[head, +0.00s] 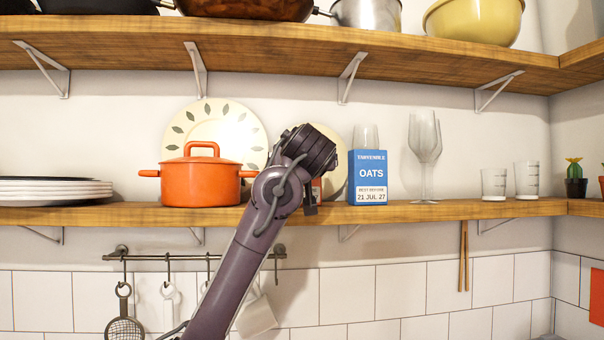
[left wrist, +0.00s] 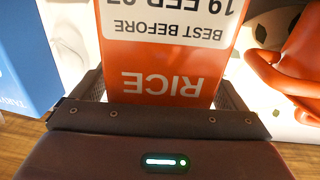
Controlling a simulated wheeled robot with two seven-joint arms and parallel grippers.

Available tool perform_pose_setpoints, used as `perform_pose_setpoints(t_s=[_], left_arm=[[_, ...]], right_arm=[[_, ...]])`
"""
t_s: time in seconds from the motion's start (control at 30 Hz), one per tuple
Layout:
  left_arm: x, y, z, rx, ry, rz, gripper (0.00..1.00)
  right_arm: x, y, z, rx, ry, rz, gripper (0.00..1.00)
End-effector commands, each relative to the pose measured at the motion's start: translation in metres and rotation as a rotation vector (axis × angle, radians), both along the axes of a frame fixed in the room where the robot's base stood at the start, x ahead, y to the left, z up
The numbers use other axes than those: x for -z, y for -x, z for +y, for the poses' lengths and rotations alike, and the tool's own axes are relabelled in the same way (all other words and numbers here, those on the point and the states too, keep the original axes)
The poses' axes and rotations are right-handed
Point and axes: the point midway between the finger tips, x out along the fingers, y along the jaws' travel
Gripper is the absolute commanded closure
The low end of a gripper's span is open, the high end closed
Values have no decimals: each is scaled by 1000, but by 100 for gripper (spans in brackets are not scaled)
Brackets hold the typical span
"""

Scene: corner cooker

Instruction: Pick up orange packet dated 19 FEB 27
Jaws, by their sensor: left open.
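The orange packet (left wrist: 160,75) fills the middle of the left wrist view. It is labelled RICE and BEST BEFORE, upside down there, with a date cut by the frame edge that reads as 19 FEB 27. My left gripper (left wrist: 160,92) is open, with one finger on each side of the packet's lower picture part; I cannot tell whether they touch it. In the head view only a sliver of the orange packet (head: 316,190) shows on the shelf behind my left wrist, and the fingertips are mostly hidden. My right gripper is not in view.
A blue OATS packet (head: 370,172) dated 21 JUL 27 stands close on the right. An orange pot (head: 200,182) stands on the left, with plates behind. A wine glass (head: 425,140) stands further right. The upper shelf (head: 290,48) hangs above.

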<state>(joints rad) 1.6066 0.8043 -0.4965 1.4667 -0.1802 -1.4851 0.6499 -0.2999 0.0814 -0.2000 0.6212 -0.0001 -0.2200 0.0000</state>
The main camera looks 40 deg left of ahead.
Motion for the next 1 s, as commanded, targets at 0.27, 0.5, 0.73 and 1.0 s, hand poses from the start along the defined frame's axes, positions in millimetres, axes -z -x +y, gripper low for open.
perform_pose_setpoints(t_s=[0.27, 0.5, 0.73, 1.0], left_arm=[[0, 0, 0, 0, 0, 0, 34], [0, 0, 0, 0, 0, -1, 64], [-1, 0, 0, 0, 1, -1, 64], [-18, 1, -1, 1, 2, -5, 64]], right_arm=[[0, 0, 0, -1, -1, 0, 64], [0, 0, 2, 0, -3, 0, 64], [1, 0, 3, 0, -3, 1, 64], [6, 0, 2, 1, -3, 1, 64]])
